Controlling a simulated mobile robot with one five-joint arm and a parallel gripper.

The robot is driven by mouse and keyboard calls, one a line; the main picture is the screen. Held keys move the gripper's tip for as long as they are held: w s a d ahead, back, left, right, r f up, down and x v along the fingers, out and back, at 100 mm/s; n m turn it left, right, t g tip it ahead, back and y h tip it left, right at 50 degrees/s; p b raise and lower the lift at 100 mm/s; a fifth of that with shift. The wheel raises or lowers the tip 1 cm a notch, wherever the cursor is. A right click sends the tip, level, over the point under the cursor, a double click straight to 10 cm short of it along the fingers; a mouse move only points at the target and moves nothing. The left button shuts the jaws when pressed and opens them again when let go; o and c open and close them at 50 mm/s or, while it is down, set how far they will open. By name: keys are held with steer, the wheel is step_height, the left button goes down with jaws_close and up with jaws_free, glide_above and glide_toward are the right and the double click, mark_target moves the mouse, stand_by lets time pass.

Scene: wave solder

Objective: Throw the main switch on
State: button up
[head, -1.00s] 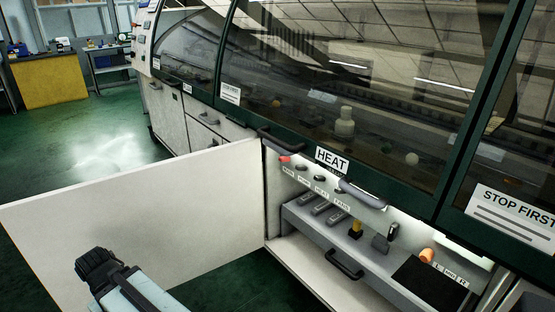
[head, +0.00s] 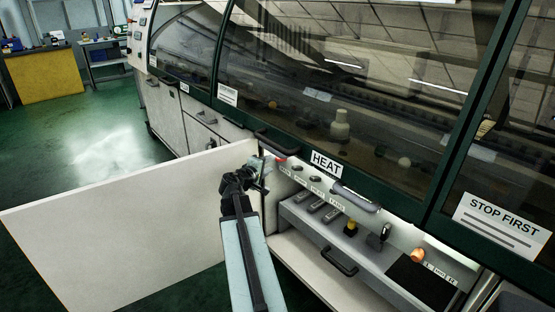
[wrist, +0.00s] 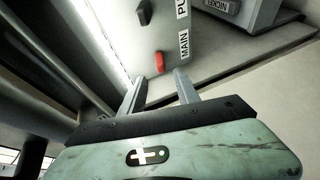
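The main switch is a red knob (wrist: 160,62) on a light panel, beside a label reading MAIN (wrist: 184,45). Its red also shows at the left end of the switch row in the head view (head: 281,158). My gripper (head: 263,172) is at the left end of that row, by the hinge side of the open cabinet door. In the wrist view its two fingers (wrist: 160,88) are apart and empty. The red knob shows just beyond the gap between the fingertips. I cannot tell whether a finger touches it.
A dark knob (wrist: 144,12) sits beside the main switch. The open white door (head: 130,225) stands to the left of my arm. A drawer with a black handle (head: 338,262) is pulled out below the panel. The machine's glass hood with a HEAT sign (head: 326,164) is above.

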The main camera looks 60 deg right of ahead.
mark_target(277, 159)
steer(key=b+x, duration=0.2)
steer(key=x, duration=0.5)
steer(key=shift+w+d+f, duration=0.1)
steer(key=shift+d+f, duration=0.05)
steer(key=shift+d, duration=0.2)
jaws_close()
